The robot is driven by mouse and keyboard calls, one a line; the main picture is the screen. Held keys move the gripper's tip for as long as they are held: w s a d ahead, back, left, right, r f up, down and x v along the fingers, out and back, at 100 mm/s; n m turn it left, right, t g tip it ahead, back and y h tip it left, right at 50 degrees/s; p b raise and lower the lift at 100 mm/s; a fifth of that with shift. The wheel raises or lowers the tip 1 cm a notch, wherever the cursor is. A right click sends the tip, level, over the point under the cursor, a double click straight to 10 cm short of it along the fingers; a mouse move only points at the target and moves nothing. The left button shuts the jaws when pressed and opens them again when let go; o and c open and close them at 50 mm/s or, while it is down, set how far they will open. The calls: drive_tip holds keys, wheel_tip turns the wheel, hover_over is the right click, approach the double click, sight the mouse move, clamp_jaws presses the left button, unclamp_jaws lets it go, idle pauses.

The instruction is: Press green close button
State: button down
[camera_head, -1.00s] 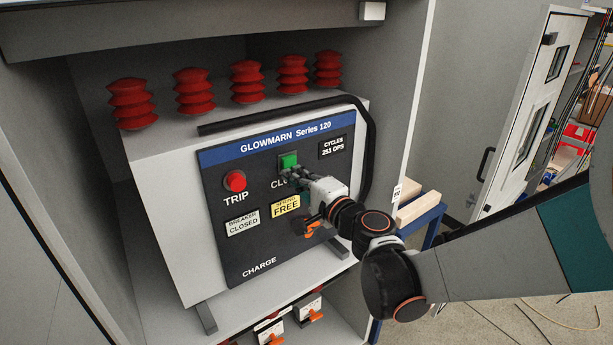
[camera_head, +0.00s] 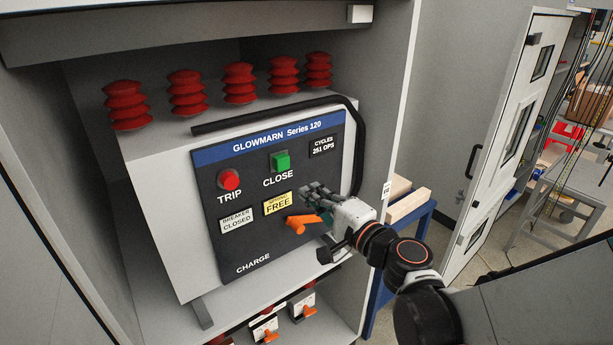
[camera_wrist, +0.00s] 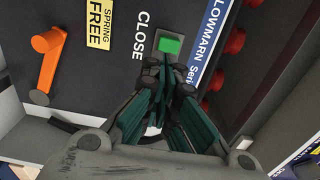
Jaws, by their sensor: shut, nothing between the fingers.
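The green close button (camera_head: 281,161) sits on the dark breaker panel (camera_head: 215,255), above the word CLOSE. It stands clear of my gripper in the head view. The breaker label (camera_head: 238,220) reads BREAKER CLOSED, and the yellow spring label (camera_head: 277,203) reads FREE. My gripper (camera_head: 307,190) is shut and empty, below and to the right of the button, with its fingers toward the panel. In the wrist view the green button (camera_wrist: 170,45) shows just beyond my fingertips (camera_wrist: 168,75). The distance between fingertips and panel is hard to judge.
The red TRIP button (camera_head: 229,180) is left of the close button. An orange handle (camera_head: 300,222) lies beside my gripper. A black bar (camera_head: 358,140) bends around the panel's upper right. Red insulators (camera_head: 238,84) stand above. The cabinet's right wall (camera_head: 385,110) is close to my arm.

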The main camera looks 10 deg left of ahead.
drive_tip(key=v, duration=0.3)
drive_tip(key=shift+s+d, duration=0.1)
idle(0.5)
